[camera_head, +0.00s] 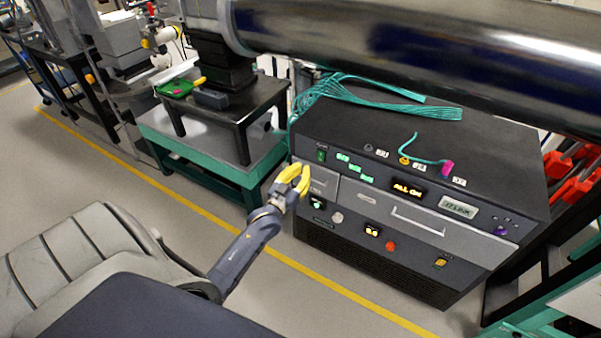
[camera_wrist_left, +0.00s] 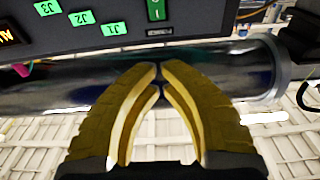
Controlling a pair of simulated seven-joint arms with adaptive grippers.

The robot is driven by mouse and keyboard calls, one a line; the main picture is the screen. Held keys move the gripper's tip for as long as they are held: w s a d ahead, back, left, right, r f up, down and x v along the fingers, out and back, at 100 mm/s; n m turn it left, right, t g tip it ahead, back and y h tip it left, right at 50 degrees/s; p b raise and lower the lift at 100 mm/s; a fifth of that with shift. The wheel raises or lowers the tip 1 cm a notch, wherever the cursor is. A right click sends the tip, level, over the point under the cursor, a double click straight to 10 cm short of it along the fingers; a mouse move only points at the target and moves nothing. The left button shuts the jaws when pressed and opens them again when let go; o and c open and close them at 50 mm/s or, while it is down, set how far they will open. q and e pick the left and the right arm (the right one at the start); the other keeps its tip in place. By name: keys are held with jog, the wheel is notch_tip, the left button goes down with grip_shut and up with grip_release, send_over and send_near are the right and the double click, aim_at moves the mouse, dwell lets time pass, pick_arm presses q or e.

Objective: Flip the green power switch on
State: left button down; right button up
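The green power switch (camera_head: 321,156) is a small upright rocker at the upper left of the black rack unit's (camera_head: 352,257) front panel. It also shows at the top edge of the left wrist view (camera_wrist_left: 155,9), partly cut off by the frame. My left gripper (camera_head: 300,178) has yellow fingers and is in front of the panel's left end, below and left of the switch in the head view. In the left wrist view its fingertips (camera_wrist_left: 160,74) meet with nothing between them, apart from the switch. My right gripper is in neither view.
Green labels (camera_head: 355,168) and a lit "ALL ON" display (camera_head: 407,190) are right of the switch. A drawer handle (camera_head: 418,221) is below. Teal cables (camera_head: 375,95) lie on top of the unit. A large dark pipe (camera_head: 400,45) crosses above.

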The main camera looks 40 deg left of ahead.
pick_arm(q)
jog(key=shift+s+d+r, duration=0.1)
jog(key=shift+s, duration=0.5)
jog(key=s+f+m+g, duration=0.1)
jog(key=s+f+g, duration=0.25)
jog(key=f, duration=1.55)
jog(key=s+d+f+m+g+h, duration=0.1)
jog(key=s+d+f+g, duration=0.15)
jog(key=s+f, duration=0.45)
jog(key=s+d+f+g, duration=0.2)
jog(key=s+f+g, duration=0.15)
jog(key=f, duration=0.75)
jog(key=s+d+f+m+g, duration=0.1)
jog(key=s+d+f+g, duration=0.15)
jog(key=s+f, duration=0.65)
jog(key=s+d+f+m+g, duration=0.1)
jog(key=s+d+f+g, duration=0.15)
jog(key=s+f, duration=0.7)
jog(key=s+d+f+g, duration=0.1)
jog(key=s+d, duration=0.2)
jog(key=s, duration=0.7)
jog(key=s+d+f+m+g+h, duration=0.1)
jog(key=s+d+g, duration=0.1)
jog(key=s, duration=0.9)
jog(key=shift+s+d, duration=0.3)
jog(key=shift+d, duration=0.15)
